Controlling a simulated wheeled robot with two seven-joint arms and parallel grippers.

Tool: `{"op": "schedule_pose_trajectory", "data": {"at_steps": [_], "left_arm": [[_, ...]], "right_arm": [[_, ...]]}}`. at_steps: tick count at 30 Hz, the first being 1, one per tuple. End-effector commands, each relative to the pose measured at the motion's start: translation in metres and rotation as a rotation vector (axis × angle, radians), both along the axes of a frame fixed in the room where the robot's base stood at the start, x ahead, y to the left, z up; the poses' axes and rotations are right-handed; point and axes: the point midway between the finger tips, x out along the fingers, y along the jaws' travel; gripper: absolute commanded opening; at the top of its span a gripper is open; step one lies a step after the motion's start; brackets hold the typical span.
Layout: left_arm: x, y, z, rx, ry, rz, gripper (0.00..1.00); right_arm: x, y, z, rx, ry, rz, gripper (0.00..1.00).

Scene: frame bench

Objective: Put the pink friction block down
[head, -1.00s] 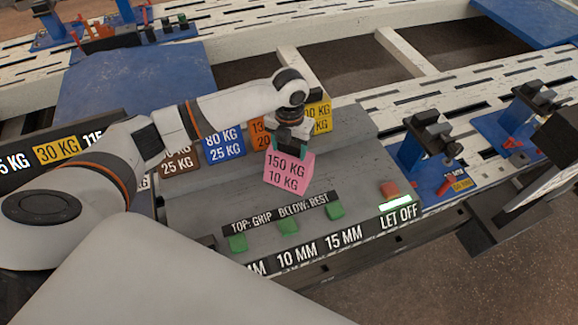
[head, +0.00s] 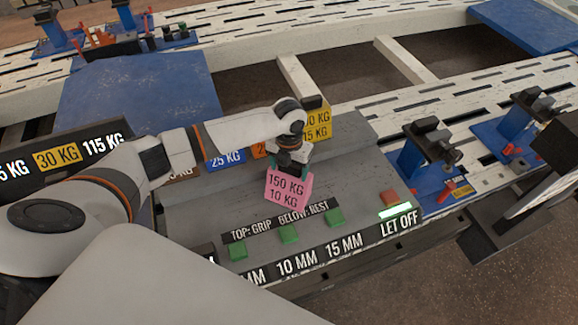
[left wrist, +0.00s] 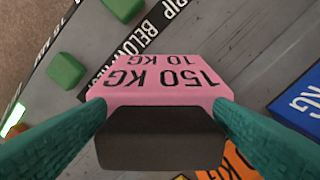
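The pink friction block (head: 288,187), marked 150 KG and 10 KG, is in my left gripper (head: 291,167) over the grey bench top (head: 345,150). In the left wrist view the pink block (left wrist: 160,92) sits between the two green fingers of the left gripper (left wrist: 160,112), which touch its sides. A dark part of the block faces the camera. I cannot tell whether its underside touches the bench top. My right gripper does not show.
Blue (head: 225,160) and yellow (head: 317,122) blocks stand in a row behind, partly hidden by my arm. In front are green buttons (head: 289,233), a red button (head: 390,197) and a lit LET OFF strip (head: 395,210). Bare bench top lies right of the pink block.

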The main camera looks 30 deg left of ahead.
Motion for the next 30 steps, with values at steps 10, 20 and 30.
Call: {"op": "schedule_pose_trajectory", "data": {"at_steps": [10,20,30], "left_arm": [[0.000,0.000,0.001,0.000,0.000,0.000,0.85],[0.001,0.000,0.053,-0.001,-0.005,0.000,0.85],[0.001,0.000,0.113,-0.001,-0.002,0.000,0.85]], "right_arm": [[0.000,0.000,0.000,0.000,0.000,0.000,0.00],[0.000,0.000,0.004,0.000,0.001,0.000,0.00],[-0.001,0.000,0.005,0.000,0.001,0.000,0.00]]}}
